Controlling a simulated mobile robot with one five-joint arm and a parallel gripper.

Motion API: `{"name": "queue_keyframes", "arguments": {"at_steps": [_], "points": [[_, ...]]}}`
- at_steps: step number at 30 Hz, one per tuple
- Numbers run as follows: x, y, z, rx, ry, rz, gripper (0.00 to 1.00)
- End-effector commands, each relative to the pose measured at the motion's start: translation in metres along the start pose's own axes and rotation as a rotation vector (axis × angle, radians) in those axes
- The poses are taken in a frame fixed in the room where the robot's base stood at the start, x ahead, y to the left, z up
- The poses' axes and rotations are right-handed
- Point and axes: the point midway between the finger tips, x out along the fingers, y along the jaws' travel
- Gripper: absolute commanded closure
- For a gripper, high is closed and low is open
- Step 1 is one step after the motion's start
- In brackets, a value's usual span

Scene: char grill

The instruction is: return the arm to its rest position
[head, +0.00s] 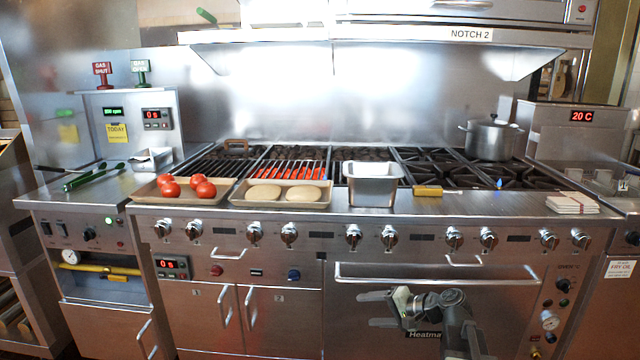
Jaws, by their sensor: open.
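My gripper (366,309) is in the lower right of the head view, in front of the oven door (500,290). Its two grey fingers point left and stand apart, one above the other. Nothing shows between them. My arm rises from the bottom edge of the picture and bends to the left at the wrist. The gripper is well below the counter edge and the burner knobs. I cannot tell how far it is from the door.
The oven handle (436,277) runs just above my gripper. On the counter are a tray of tomatoes (146,193), a tray with two pale patties (236,199), a steel pan (373,189) and folded towels (572,204). A lidded pot (492,139) stands on the rear right burner.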

Motion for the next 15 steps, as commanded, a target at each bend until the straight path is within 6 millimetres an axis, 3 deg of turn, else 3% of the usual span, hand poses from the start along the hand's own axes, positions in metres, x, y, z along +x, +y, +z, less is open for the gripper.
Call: {"name": "queue_keyframes", "arguments": {"at_steps": [1,3,6,10,15], "points": [[0.021,0.005,0.032,-0.06,-0.059,0.075,0.35],[0.042,0.02,0.069,-0.15,-0.131,0.201,0.35],[0.053,0.05,0.111,-0.283,-0.221,0.395,0.35],[0.038,0.091,0.132,-0.408,-0.287,0.632,0.35],[-0.018,0.142,0.123,-0.49,-0.328,0.927,0.35]]}}
